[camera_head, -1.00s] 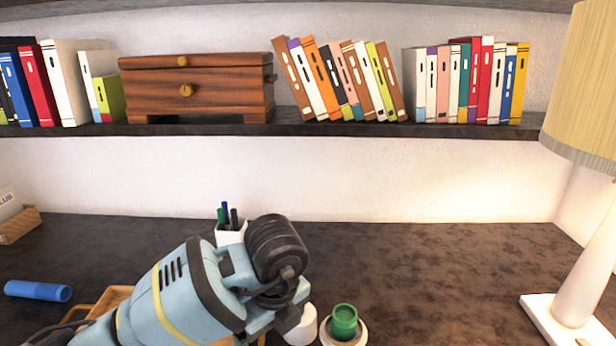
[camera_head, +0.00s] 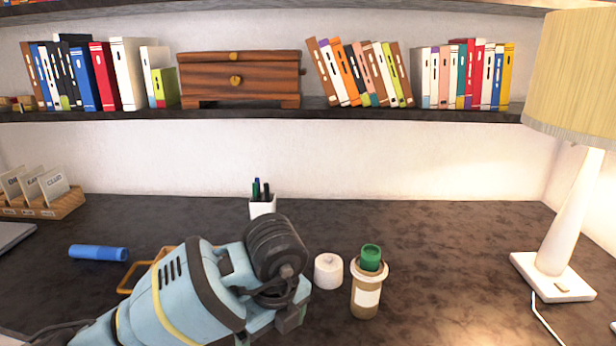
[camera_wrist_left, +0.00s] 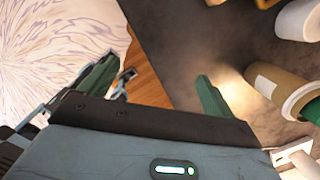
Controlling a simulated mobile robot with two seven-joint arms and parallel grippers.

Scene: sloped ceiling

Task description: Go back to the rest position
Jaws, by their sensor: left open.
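My left arm comes in from the lower left in the head view. Its gripper (camera_head: 290,318) is mostly hidden there behind the dark wrist joint. In the left wrist view the two green fingers of my left gripper (camera_wrist_left: 156,74) are spread apart with nothing between them. A brown bottle (camera_head: 366,302) with a white label and a green piece in its mouth stands upright on the desk, right of the gripper and apart from it. It also shows in the left wrist view (camera_wrist_left: 270,84). My right gripper is in neither view.
A white round lid (camera_head: 328,271) lies beside the bottle. A lamp (camera_head: 552,275) is at right. A shelf (camera_head: 400,115) with books and a wooden chest runs above.

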